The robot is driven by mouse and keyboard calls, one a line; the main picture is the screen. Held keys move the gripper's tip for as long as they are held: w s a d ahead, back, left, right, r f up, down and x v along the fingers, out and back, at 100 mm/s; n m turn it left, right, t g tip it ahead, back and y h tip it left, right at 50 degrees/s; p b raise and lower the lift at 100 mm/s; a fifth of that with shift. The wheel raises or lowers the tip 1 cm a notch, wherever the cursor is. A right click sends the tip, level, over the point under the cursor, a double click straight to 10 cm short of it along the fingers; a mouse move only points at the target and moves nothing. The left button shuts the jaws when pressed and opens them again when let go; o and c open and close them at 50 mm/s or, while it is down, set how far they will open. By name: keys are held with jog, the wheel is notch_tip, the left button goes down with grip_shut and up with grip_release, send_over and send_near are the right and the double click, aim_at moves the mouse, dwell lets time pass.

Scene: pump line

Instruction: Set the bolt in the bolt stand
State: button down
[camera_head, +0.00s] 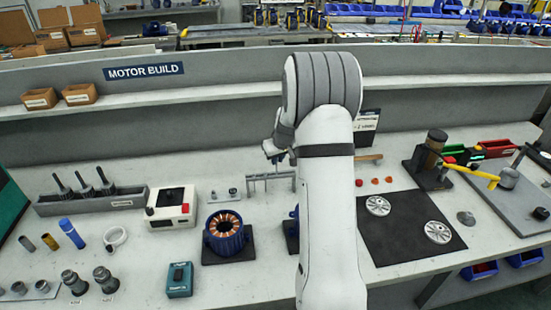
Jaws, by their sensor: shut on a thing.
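My gripper (274,156) shows just left of my white arm, above the back part of the bench and over a grey rack. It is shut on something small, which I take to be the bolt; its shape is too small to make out. The grey rack (268,178) has a top bar on thin legs, and my arm hides its right end. A small light block (228,196) with small pieces on it stands left of the rack. I cannot tell for sure which of these is the bolt stand.
A blue motor stator (226,232) with copper windings sits on a black pad in front. A white device (171,208) stands to the left, a teal box (179,279) nearer. A black mat (408,226) with two metal discs lies right. My arm hides the bench's middle.

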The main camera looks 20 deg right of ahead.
aim_at(277, 173)
jog(key=shift+f+b, duration=2.2)
jog(key=shift+f, duration=0.25)
jog(key=c, duration=1.4)
grip_release()
jog(key=shift+f, duration=0.1)
jog(key=shift+c, duration=0.3)
jog(key=shift+o, duration=1.1)
jog(key=shift+s, duration=0.1)
